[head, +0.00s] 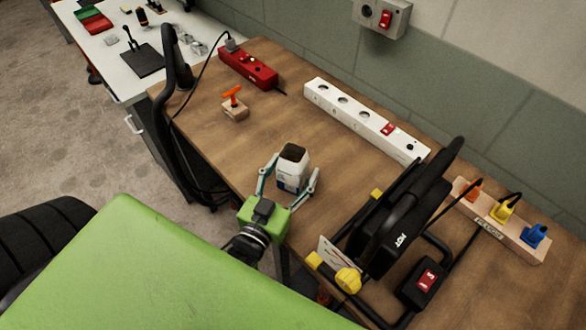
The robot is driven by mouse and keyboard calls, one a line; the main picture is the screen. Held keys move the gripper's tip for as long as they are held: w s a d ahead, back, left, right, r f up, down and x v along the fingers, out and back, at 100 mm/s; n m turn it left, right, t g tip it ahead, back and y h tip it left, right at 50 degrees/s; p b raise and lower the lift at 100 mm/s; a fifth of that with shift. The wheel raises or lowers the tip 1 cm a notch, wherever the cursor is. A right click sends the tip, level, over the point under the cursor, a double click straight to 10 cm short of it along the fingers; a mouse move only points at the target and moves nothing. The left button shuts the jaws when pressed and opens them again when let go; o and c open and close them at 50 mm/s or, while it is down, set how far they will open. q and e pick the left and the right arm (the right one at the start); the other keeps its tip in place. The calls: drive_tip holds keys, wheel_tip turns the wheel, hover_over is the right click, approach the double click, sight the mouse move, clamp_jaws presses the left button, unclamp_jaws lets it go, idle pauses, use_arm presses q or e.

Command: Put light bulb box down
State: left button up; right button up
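The light bulb box (292,169) is a small white carton with blue near its base and a dark brown top. It appears to stand upright on the brown wooden table (245,135), near its front edge. My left gripper (294,172), green with teal fingers, reaches to it from the lower left. Its fingers are spread on either side of the box. The right finger looks slightly apart from it; the left fingertip is very close, and contact is unclear. My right gripper is not in view.
Behind the box lie a white power strip (365,121), a red strip (248,68) and a wooden block with an orange handle (234,104). A black machine with yellow knobs (400,220) stands to the right. A plug board (500,218) lies beyond it.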

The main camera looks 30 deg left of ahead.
use_arm(q)
drive_tip(key=shift+c, duration=0.3)
drive_tip(key=c, duration=1.2)
drive_tip(key=shift+w+r, duration=0.1)
